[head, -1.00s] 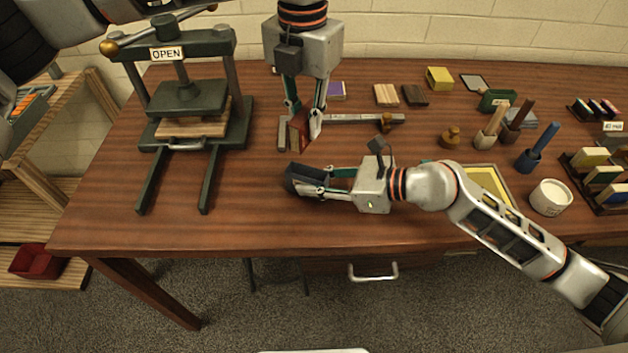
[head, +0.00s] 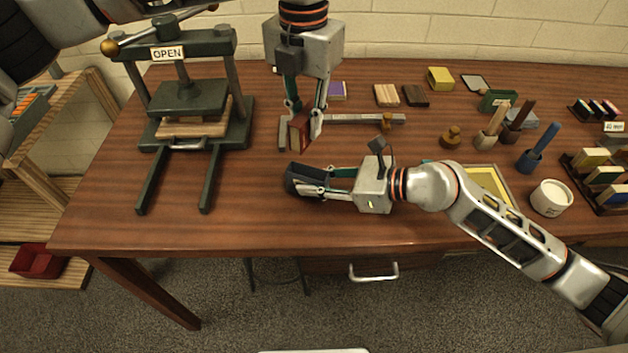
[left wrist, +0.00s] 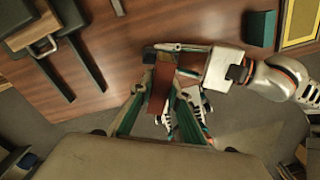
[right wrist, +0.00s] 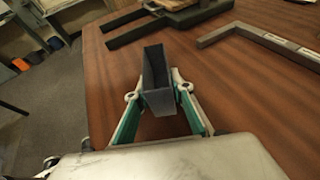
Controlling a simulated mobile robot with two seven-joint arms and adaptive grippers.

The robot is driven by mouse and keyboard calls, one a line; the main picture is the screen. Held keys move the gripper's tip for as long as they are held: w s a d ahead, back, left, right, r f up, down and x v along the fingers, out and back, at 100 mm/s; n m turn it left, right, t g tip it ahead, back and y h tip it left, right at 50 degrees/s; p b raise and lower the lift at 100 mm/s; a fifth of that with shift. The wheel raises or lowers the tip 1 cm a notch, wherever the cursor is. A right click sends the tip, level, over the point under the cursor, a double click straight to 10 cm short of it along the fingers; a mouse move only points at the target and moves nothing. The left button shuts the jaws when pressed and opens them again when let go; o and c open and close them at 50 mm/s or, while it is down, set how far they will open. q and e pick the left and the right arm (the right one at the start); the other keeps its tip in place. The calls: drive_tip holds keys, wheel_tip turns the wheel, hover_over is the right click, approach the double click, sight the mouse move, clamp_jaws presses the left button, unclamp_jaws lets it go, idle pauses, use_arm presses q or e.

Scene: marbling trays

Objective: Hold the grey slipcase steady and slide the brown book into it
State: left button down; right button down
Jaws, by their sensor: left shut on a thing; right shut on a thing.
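The brown book (head: 300,131) is held upright in my left gripper (head: 306,120), which is shut on it above the table. In the left wrist view the book (left wrist: 160,88) hangs between the fingers. The grey slipcase (head: 296,181) is held in my right gripper (head: 308,183), which is shut on its sides. In the right wrist view the slipcase (right wrist: 158,85) shows its open end. The book is behind the slipcase in the head view, with a gap between them. Part of the slipcase is hidden by the right fingers.
A green press (head: 187,97) with an OPEN sign stands to the left. Brush holders and a white tub (head: 551,197) are at right. The table's front centre is clear.

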use_arm(q)
drive_tip(key=m, duration=0.2)
drive_tip(key=r+m, duration=0.1)
drive_tip(key=m, duration=0.1)
drive_tip(key=shift+r, duration=0.3)
drive_tip(key=shift+f, duration=0.3)
hover_over(308, 181)
drive_tip(key=w, duration=0.2)
wheel_tip(308, 181, down, 9)
drive_tip(key=shift+s+f, duration=0.1)
drive_tip(key=shift+f, duration=0.1)
drive_tip(key=shift+f+m, duration=0.25)
drive_tip(key=shift+m, duration=0.05)
drive_tip(key=c, duration=1.9)
unclamp_jaws()
drive_tip(key=shift+r, duration=0.1)
